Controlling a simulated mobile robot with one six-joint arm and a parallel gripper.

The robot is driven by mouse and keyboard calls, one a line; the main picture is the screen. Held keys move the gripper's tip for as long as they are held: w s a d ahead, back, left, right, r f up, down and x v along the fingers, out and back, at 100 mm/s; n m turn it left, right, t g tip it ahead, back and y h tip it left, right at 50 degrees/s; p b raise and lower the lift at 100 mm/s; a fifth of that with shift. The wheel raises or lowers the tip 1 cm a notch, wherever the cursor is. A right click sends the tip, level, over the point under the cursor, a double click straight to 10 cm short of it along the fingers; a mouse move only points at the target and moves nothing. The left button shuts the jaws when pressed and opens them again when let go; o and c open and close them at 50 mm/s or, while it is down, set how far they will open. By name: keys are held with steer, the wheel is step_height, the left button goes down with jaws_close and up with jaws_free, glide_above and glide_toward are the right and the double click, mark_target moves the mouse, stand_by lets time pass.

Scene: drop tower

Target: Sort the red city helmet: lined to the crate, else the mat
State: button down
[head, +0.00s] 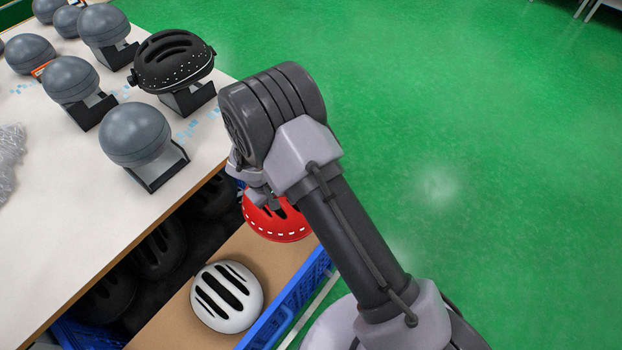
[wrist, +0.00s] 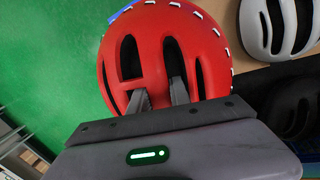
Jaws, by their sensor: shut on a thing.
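The red helmet (head: 277,220) has black vents and a row of white dashes along its rim. In the head view it shows beside my arm, over the blue crate area, partly hidden by the arm. In the wrist view the red helmet (wrist: 165,60) fills the middle, and the fingers of my gripper (wrist: 160,92) reach into its vents and are shut on it. Its inside faces away, so I cannot tell whether it is lined. The blue crate (head: 290,300) stands beside the table with a cardboard sheet in it. I cannot make out a mat.
A white helmet (head: 227,296) lies on the cardboard (head: 175,325), with dark helmets (head: 160,250) in the crate's shaded side. The white table (head: 60,220) carries several grey headforms (head: 135,133) and a black helmet (head: 174,60) on a stand. Green floor (head: 450,120) is clear at right.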

steer(key=a+f+b, duration=0.2)
steer(key=f+b, duration=0.2)
steer(key=f, duration=0.7)
steer(key=a+f+n+b, duration=0.1)
steer(key=f+b, duration=0.3)
steer(key=f, duration=0.8)
steer(key=shift+s+a+b, duration=0.35)
steer(key=shift+s+b, duration=0.05)
steer(key=shift+s, duration=0.05)
steer(key=shift+f, duration=0.6)
steer(key=c, duration=1.1)
jaws_free()
steer(key=shift+c, duration=0.2)
steer(key=c, duration=0.3)
steer(key=shift+r+p, duration=2.45)
steer(key=shift+r, duration=1.55)
